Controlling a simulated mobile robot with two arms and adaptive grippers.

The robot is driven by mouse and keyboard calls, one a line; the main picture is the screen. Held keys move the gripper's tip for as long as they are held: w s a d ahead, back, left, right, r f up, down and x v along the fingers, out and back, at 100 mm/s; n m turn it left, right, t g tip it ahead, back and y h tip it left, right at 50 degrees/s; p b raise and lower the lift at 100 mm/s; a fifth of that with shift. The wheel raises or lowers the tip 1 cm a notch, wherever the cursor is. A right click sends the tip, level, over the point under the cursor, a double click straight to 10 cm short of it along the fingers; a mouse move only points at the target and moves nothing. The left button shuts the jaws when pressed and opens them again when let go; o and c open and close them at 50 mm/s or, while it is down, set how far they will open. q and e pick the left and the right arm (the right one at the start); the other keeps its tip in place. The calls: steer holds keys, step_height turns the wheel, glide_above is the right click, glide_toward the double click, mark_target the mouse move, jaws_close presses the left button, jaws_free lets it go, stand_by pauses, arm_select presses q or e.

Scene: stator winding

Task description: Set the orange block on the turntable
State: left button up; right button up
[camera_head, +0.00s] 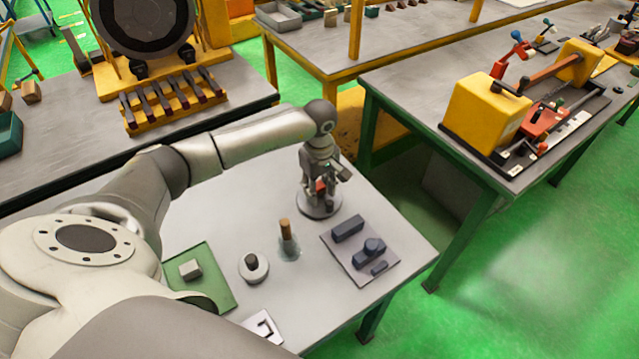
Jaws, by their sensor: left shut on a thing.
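The orange block (320,186) looks reddish and small, and is partly hidden between the fingers of my left gripper (323,188). The left gripper points down and is shut on the block. The turntable (317,208) is a round grey disc near the far right edge of the white table, directly beneath the gripper. The gripper covers part of the disc. I cannot tell whether the block touches the disc or hangs just above it. My right gripper is not in view.
A brown-topped peg (286,230) and a white disc with a dark knob (252,273) stand left of the turntable. A grey mat (340,254) holds dark blue blocks. A green mat (215,262) holds a pale cube (190,270). A white plate (254,322) lies in front.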

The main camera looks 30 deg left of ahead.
arm_select(q)
steer(key=shift+f, duration=0.15)
steer(key=shift+f, duration=0.1)
steer(key=shift+f+b, duration=0.15)
steer(key=shift+b, duration=0.2)
steer(key=o, duration=1)
